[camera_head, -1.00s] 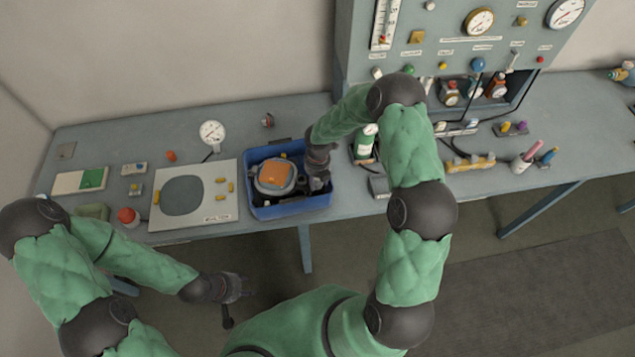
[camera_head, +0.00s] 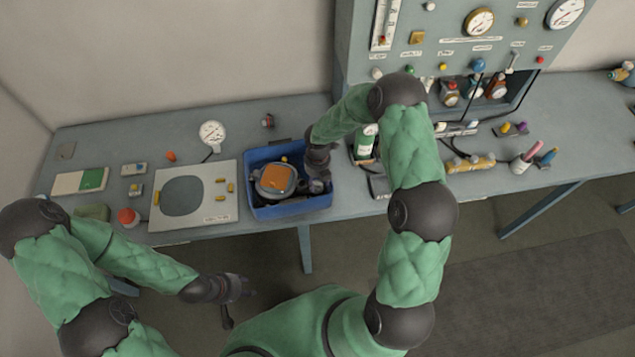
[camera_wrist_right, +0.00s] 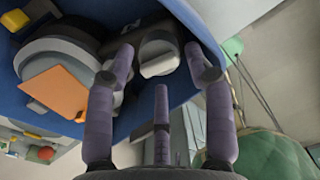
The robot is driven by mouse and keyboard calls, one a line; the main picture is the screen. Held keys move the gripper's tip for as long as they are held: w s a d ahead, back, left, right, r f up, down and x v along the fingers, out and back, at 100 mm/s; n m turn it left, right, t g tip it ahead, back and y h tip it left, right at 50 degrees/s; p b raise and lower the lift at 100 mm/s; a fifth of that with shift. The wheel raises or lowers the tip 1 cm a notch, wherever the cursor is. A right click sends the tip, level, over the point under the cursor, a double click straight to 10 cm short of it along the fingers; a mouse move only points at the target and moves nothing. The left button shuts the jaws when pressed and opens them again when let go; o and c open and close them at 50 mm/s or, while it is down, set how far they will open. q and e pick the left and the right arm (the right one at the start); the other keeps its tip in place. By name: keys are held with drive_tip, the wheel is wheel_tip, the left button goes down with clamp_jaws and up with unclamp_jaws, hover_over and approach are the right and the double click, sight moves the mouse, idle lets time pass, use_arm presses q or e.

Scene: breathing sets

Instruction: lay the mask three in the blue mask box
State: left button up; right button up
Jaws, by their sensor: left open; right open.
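The blue mask box (camera_head: 256,157) stands on the bench left of the panel. Inside it lies a round grey and black mask with an orange patch (camera_head: 278,178), which also shows in the right wrist view (camera_wrist_right: 55,89). I cannot tell which mask is mask three. My right gripper (camera_head: 316,185) is inside the right side of the box, with its fingers spread, beside the mask. In the right wrist view its fingers (camera_wrist_right: 160,70) are open around a grey rounded part with a pale end (camera_wrist_right: 158,58). My left gripper (camera_head: 240,288) is open and empty, below the bench's front edge.
A white board with a round dark opening (camera_head: 222,212) lies left of the box. A gauge (camera_head: 212,133) stands behind it. A green bottle (camera_head: 363,146) stands right of the box, near my right arm. The panel with gauges (camera_head: 450,40) rises behind.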

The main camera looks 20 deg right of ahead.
wheel_tip(320, 180, up, 10)
drive_tip(key=shift+f, duration=0.2)
idle(0.6)
